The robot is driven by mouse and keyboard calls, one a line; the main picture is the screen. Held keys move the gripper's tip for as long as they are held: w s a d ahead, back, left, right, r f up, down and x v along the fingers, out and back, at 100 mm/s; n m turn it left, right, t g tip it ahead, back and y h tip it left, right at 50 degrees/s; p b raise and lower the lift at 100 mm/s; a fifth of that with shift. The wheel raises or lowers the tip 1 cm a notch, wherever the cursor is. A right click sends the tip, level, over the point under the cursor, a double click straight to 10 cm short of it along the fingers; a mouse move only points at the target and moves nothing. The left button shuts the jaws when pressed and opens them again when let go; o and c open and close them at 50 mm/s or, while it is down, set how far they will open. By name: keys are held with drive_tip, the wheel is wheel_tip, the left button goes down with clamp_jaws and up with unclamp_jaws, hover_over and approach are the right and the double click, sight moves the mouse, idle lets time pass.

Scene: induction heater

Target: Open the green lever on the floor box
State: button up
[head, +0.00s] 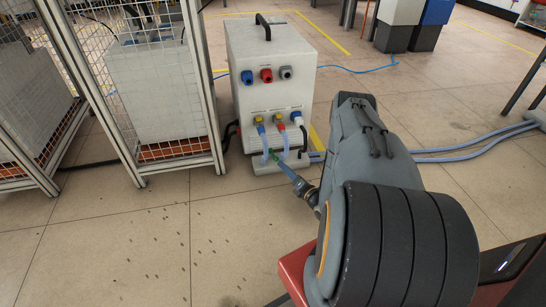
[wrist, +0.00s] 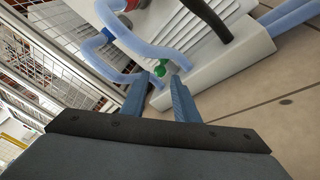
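The white floor box (head: 268,75) stands on the floor beside the mesh cage, with coloured sockets and hoses on its front. A small green part, which looks like the lever (wrist: 160,70), shows low on the box among the pale blue hoses in the wrist view. My gripper (wrist: 157,80) has its two blue fingers apart with a clear gap and nothing held between them. The green part appears just beyond the fingertips, about in line with the gap; whether they touch cannot be told. In the head view my gripper (head: 284,168) reaches the lower front of the box.
The wire mesh cage (head: 140,90) stands close on the left of the box. Pale blue hoses (wrist: 120,35) and a black hose (wrist: 209,19) hang close around the green part. Blue hoses (head: 450,152) run along the floor to the right.

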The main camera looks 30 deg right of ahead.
sight(277, 158)
drive_tip(key=w+b, duration=0.1)
drive_tip(key=w, duration=0.1)
drive_tip(key=w+b, duration=0.1)
drive_tip(key=w, duration=0.2)
drive_tip(key=w+b, duration=0.1)
drive_tip(key=w, duration=0.1)
drive_tip(key=shift+w+a, duration=0.15)
drive_tip(key=shift+a, duration=0.15)
clamp_jaws()
drive_tip(key=shift+d, duration=0.1)
